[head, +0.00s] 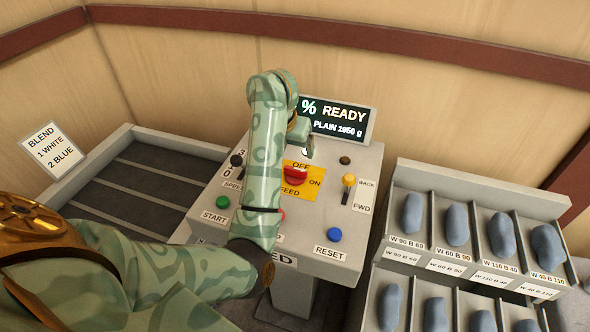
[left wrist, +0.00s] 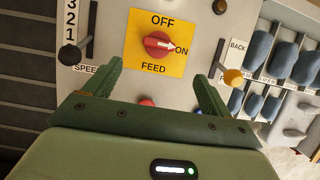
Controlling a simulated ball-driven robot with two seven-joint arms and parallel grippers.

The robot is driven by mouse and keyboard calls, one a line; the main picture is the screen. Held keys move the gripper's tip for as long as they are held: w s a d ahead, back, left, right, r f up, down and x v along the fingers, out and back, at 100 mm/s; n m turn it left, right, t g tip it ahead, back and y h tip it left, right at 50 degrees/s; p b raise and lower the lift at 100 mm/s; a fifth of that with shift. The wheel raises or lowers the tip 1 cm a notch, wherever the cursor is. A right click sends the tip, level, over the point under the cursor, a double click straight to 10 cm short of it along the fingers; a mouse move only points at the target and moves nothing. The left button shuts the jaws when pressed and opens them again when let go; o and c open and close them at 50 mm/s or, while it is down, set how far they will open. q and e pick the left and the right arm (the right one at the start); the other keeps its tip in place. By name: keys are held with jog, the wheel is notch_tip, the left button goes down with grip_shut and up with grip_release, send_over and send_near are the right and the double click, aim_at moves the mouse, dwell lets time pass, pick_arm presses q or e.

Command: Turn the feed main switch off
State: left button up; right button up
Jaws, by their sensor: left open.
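The feed main switch is a red rotary knob (head: 296,175) on a yellow plate marked OFF, ON and FEED, on the sloping grey control panel. In the left wrist view the knob (left wrist: 158,45) has its white pointer turned right, to ON. My left gripper (left wrist: 158,82) is open and empty. Its two green fingers point toward the panel, spread left and right below the knob and apart from it. In the head view my left arm reaches over the panel and hides part of it, and the fingers are hardly visible. My right gripper is in neither view.
Nearby are a black speed lever (left wrist: 69,56), a yellow-knobbed BACK/FWD lever (head: 348,181), a green START button (head: 222,202) and a blue RESET button (head: 334,235). A display (head: 335,119) reads READY. Bins of blue-grey pillows (head: 457,225) stand right; a slatted tray (head: 140,185) lies left.

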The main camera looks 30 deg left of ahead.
aim_at(296, 169)
pick_arm(q)
jog(key=b+x, duration=0.4)
jog(key=x, duration=0.8)
jog(key=shift+w, duration=0.1)
jog(key=shift+a, duration=0.1)
jog(key=c, duration=1)
